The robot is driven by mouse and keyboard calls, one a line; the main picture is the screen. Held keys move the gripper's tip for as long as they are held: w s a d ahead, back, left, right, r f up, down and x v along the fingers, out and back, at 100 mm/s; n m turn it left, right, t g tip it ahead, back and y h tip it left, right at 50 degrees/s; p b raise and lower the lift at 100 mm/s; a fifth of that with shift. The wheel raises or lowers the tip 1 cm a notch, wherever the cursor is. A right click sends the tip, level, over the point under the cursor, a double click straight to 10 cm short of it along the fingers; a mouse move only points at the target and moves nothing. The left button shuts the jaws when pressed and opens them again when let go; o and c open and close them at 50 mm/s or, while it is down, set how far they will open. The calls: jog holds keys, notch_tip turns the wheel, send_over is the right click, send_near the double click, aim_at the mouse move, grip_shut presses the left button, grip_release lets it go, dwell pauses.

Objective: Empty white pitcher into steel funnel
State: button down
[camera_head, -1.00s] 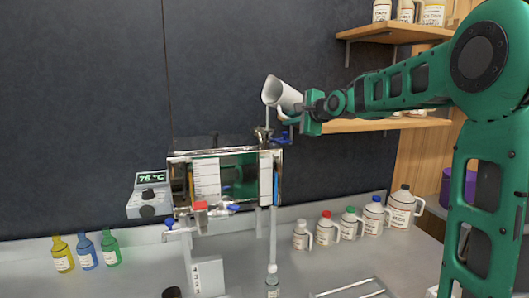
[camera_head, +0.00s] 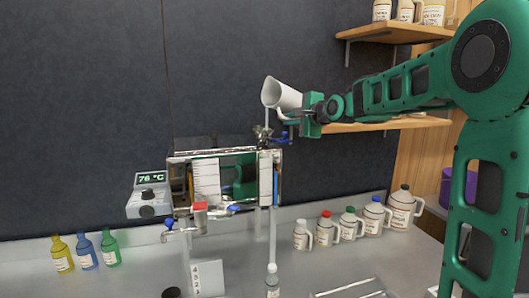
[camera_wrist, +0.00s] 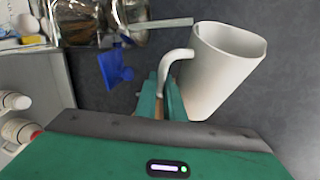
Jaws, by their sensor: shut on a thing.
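The white pitcher (camera_head: 283,95) is tilted with its mouth to the left, high above the evaporator. A thin pale stream runs down from its lip to the steel funnel (camera_head: 262,133) on top of the evaporator. My gripper (camera_head: 300,116) is shut on the pitcher's handle from the right. In the wrist view the gripper's fingers (camera_wrist: 168,98) close around the handle, and the pitcher (camera_wrist: 220,62) fills the upper right. How much liquid is left inside is hidden.
The evaporator (camera_head: 207,180) has a glass body and a blue valve (camera_head: 280,137) beside the funnel. A display reads 76 °C (camera_head: 150,180). Several jugs (camera_head: 350,222) and small colored bottles (camera_head: 86,252) stand on the counter. Wooden shelves (camera_head: 390,124) are behind my arm.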

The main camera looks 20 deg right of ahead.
jog(key=shift+s+a+f+n+t, duration=0.15)
jog(key=shift+a+f+n+t, duration=0.05)
jog(key=shift+n+t, duration=0.25)
dwell(1.6)
jog(key=shift+d+f+n+t+h, duration=0.25)
jog(key=shift+n+t+h, duration=0.1)
jog(key=shift+n, duration=0.3)
dwell(1.3)
jog(key=shift+r+n, duration=0.15)
jog(key=shift+n, duration=0.15)
